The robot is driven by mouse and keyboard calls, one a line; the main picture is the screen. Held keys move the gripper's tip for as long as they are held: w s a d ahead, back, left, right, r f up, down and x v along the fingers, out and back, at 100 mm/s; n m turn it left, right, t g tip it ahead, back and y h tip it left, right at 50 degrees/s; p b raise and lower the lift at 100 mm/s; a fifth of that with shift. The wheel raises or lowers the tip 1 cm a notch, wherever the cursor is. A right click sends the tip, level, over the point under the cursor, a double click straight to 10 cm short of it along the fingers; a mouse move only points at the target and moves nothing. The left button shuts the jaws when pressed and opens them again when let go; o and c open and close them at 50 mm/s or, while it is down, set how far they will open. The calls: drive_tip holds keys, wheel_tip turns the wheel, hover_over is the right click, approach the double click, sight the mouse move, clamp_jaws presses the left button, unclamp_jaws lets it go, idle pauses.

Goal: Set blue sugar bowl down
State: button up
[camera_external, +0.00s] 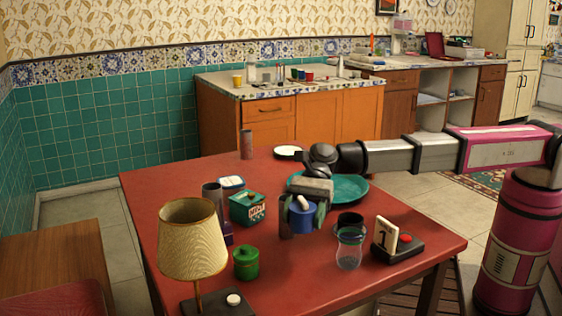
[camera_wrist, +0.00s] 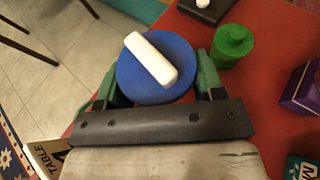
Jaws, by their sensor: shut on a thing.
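The blue sugar bowl (camera_wrist: 150,84) is round, with a white bar-shaped handle (camera_wrist: 155,59) on top. In the wrist view it sits between the two green fingers of my gripper (camera_wrist: 158,88), which is shut on it. In the external view the bowl (camera_external: 301,218) is under my gripper (camera_external: 303,212), over the middle of the red table (camera_external: 180,190). I cannot tell whether its base touches the table.
A glass jar (camera_external: 349,250) and a table-number sign (camera_external: 388,236) stand to the right. A green canister (camera_external: 246,262), a green box (camera_external: 247,208) and a lamp (camera_external: 192,238) are to the left. A teal plate (camera_external: 352,190) lies behind. The front middle is fairly clear.

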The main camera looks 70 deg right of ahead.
drive_tip(key=s+d+r+m+t, duration=0.1)
drive_tip(key=s+d, duration=0.2)
drive_tip(key=d, duration=1.2)
drive_tip(key=s+d+r+m+t, duration=0.1)
drive_tip(key=s+d+t, duration=0.15)
drive_tip(key=d, duration=1.35)
drive_tip(key=shift+g, duration=0.45)
drive_tip(key=w+d+f, duration=0.3)
drive_tip(key=d, duration=0.1)
drive_tip(key=w+d+f, duration=0.4)
drive_tip(key=shift+w+f, duration=0.2)
drive_tip(key=shift+f, duration=2.05)
drive_tip(key=shift+f, duration=0.1)
drive_tip(key=o, duration=1)
drive_tip(key=shift+o, duration=0.2)
